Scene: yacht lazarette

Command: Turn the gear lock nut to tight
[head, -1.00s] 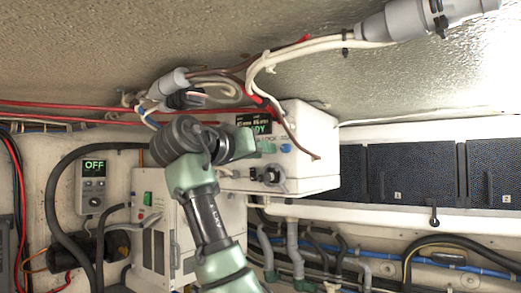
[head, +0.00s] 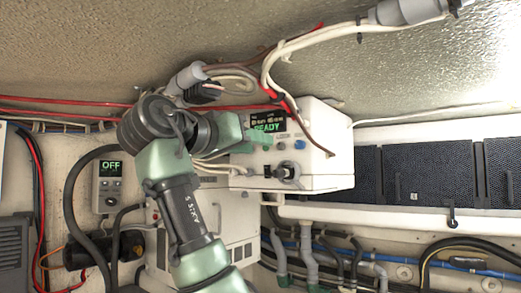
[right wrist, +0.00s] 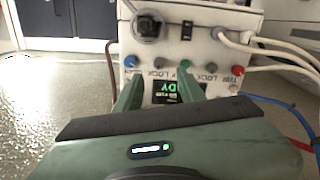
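A white control box (head: 320,165) hangs under the ceiling, its green display (head: 268,122) reading READY. Its front carries a round black knob-like fitting (head: 286,170), also at the upper left of the right wrist view (right wrist: 148,27). I cannot tell whether this is the gear lock nut. The wrist view, upside down, shows a row of coloured buttons with a blue one (right wrist: 130,62) and a red one (right wrist: 237,71), beside lettering including LOCK. My right gripper (right wrist: 160,88) is open and empty, its fingers before the panel near the display. My left gripper is out of view.
Cables and a grey connector (head: 400,11) run along the ceiling above the box. A small controller (head: 110,180) reading OFF is on the left wall. A white vented unit (head: 235,225) stands below. Dark mesh panels (head: 435,170) line the right.

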